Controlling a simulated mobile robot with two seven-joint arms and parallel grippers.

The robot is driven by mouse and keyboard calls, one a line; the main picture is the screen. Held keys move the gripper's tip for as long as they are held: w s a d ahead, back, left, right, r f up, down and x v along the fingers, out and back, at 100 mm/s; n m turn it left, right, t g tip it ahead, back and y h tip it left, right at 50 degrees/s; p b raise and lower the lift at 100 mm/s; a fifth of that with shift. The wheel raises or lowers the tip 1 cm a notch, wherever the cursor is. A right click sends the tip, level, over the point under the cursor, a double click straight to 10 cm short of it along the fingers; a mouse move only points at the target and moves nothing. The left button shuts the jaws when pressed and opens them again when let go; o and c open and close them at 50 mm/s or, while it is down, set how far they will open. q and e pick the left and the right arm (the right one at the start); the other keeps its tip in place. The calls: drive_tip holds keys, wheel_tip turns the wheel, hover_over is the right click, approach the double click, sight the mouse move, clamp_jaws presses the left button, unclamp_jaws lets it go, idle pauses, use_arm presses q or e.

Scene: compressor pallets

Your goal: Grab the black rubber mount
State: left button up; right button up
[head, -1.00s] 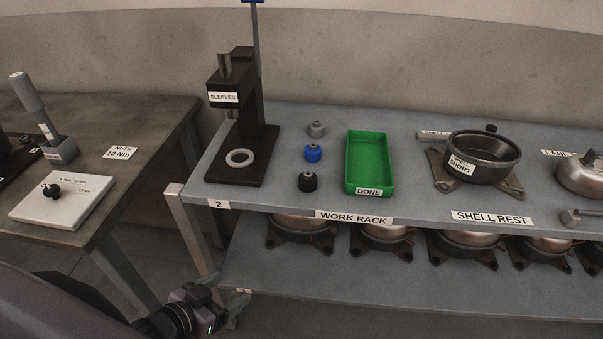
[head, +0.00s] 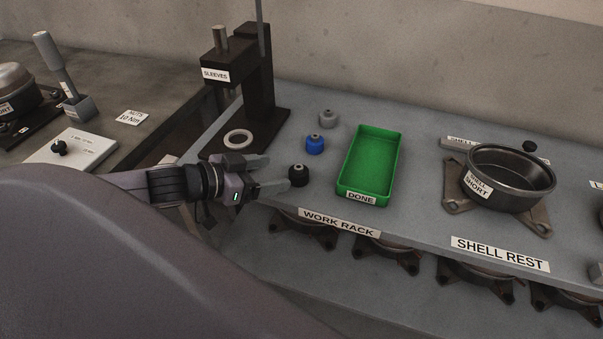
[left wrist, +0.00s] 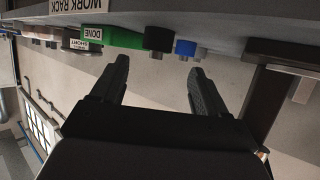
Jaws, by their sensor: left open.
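The black rubber mount (head: 298,175) stands upright near the front edge of the work rack shelf (head: 322,187). My left gripper (head: 277,172) is open and empty, just to the left of the mount, with its fingers pointing at it. In the left wrist view, which is upside down, the black mount (left wrist: 158,38) appears beyond and between the two open fingertips (left wrist: 158,67). I cannot tell whether a finger touches it. My right gripper is not in view.
A blue mount (head: 315,145) and a grey mount (head: 327,118) stand behind the black one. A green tray (head: 340,188) marked DONE is to the right. The black SLEEVES press (head: 258,75) with a pale ring (head: 238,139) stands behind my gripper. A shell (head: 508,207) sits farther right.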

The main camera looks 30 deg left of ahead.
sight(297, 172)
use_arm(q)
drive_tip(key=shift+w+d+f, duration=0.15)
drive_tip(key=shift+w, duration=0.2)
drive_tip(key=shift+w, duration=0.1)
drive_tip(key=shift+d+x, duration=0.15)
drive_tip(key=shift+x, duration=1.1)
drive_tip(key=shift+d+x, duration=0.15)
drive_tip(key=shift+x, duration=1.1)
drive_tip(key=c, duration=1.2)
